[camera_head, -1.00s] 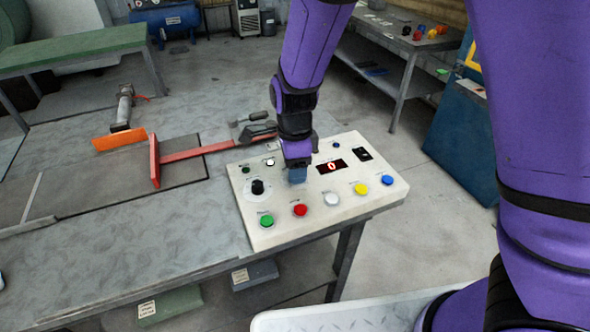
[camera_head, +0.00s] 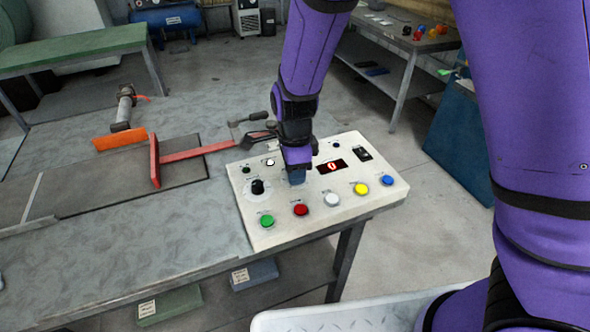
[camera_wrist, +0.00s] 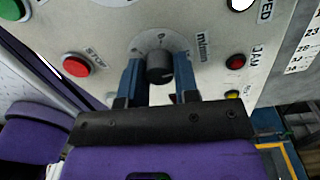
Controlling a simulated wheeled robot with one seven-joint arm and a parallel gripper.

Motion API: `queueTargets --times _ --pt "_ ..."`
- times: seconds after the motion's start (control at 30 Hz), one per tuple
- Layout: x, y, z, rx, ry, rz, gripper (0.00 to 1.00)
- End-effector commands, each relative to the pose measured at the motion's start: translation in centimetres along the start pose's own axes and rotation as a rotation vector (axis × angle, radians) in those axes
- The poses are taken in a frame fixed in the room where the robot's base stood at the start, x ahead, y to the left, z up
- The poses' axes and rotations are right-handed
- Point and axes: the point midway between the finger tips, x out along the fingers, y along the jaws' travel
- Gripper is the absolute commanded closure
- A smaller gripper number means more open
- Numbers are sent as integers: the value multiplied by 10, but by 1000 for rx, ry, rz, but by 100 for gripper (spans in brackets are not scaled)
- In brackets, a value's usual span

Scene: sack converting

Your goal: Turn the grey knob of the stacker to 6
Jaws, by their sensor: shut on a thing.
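The stacker's pale control panel (camera_head: 335,200) sits at the table's right end. In the wrist view, the dark grey round knob (camera_wrist: 159,68) stands on a dial marked "m/min", with a blue finger of my gripper (camera_wrist: 160,78) on each side of it. The gripper is shut on the knob. In the head view my gripper (camera_head: 297,178) points down at the panel's middle and hides this knob. The red display (camera_head: 332,167) appears to read 0. The knob's pointer and most of the dial numbers cannot be read.
A black knob (camera_head: 258,187) on a white dial is left of my gripper. Green (camera_head: 267,221), red (camera_head: 300,209), white (camera_head: 331,199), yellow (camera_head: 361,188) and blue (camera_head: 387,180) buttons line the panel's front. A red bar (camera_head: 154,160) lies on the table to the left.

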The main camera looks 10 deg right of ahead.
Motion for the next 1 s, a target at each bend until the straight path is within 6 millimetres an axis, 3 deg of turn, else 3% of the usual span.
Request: queueTargets --times 0.37,1.0 --pt "0 0 0 -219 7 0 95" --pt "-1 -1 0 -827 29 -1 95"
